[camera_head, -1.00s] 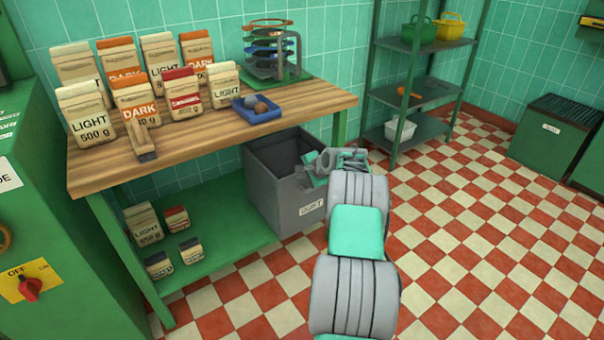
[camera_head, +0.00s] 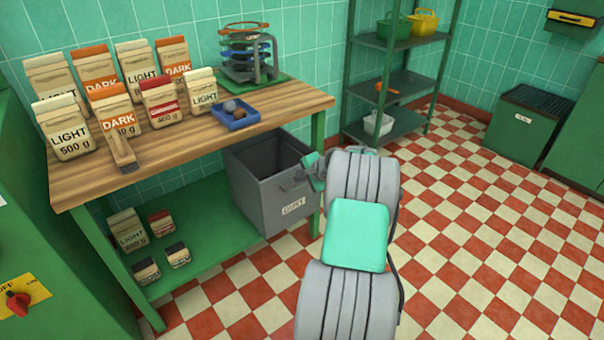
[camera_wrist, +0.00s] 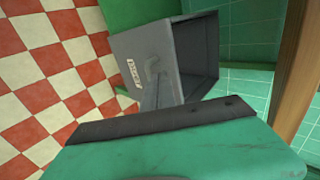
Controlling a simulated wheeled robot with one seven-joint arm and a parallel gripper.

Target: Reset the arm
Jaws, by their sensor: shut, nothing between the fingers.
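My arm reaches forward from the bottom of the head view, and my gripper (camera_head: 296,181) is at its far end, in front of the right side of the grey bin marked DUST (camera_head: 268,190). The gripper is shut and empty. Part of it is hidden behind my wrist. In the wrist view the same bin (camera_wrist: 135,55) appears turned on its side, with its dark opening facing right, beyond the green and dark edge of my gripper housing.
A green shelf unit (camera_head: 400,85) stands behind. Checkered floor at the right is clear.

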